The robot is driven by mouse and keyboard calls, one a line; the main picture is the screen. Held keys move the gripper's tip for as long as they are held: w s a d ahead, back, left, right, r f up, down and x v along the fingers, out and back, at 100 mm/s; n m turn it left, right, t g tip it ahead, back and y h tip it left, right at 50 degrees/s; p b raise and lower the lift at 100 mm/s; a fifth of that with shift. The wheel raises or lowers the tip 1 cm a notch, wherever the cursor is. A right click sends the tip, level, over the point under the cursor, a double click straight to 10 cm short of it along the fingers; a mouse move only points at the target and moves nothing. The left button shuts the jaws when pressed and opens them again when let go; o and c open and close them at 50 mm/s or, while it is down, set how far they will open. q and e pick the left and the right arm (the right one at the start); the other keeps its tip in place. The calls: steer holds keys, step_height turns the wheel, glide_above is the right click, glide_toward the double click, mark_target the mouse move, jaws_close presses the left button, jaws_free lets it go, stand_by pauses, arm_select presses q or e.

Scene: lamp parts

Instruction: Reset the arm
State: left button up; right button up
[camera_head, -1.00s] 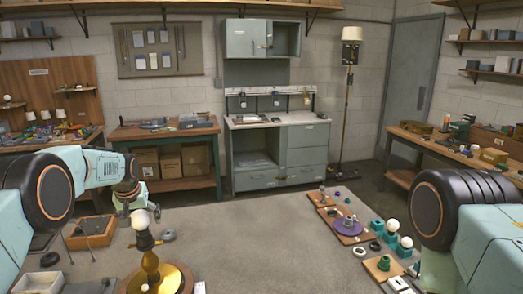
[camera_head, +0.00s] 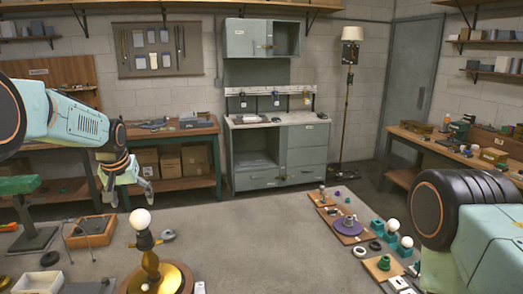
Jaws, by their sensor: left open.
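My left arm comes in from the left, raised above the table. Its gripper (camera_head: 128,196) points down, open and empty, above the table's far left edge. It is apart from the lamp. The lamp (camera_head: 150,265) stands upright at the front: a round gold base, a gold stem, a dark socket and a white bulb (camera_head: 140,219) on top. My right arm shows at the right edge, but its gripper is out of view.
Boards with lamp parts (camera_head: 350,226) lie on the right side of the grey table (camera_head: 250,250). A wooden tray (camera_head: 92,231), a green-topped stand (camera_head: 30,215) and a white box (camera_head: 50,282) are at left. The table's middle is clear.

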mark_target(137, 212)
arm_select(q)
steer(key=x, duration=0.9)
steer(key=shift+f, duration=0.25)
steer(key=shift+w+f, duration=0.15)
steer(key=shift+f, duration=0.05)
steer(key=shift+w+f+m, duration=0.1)
steer(key=shift+m, duration=0.3)
steer(key=shift+m+h+b, duration=0.7)
steer(key=shift+m+b, duration=0.4)
steer(key=shift+b, duration=0.05)
steer(key=shift+d+f+m+h+b, duration=0.1)
steer(key=shift+m+h+b, duration=0.3)
steer(key=shift+m+b, duration=0.7)
steer(key=shift+m, duration=0.5)
steer(key=shift+r+n, duration=0.3)
steer(key=shift+n+y+p, duration=0.4)
steer(key=shift+n+p, duration=0.45)
steer(key=shift+n, duration=0.75)
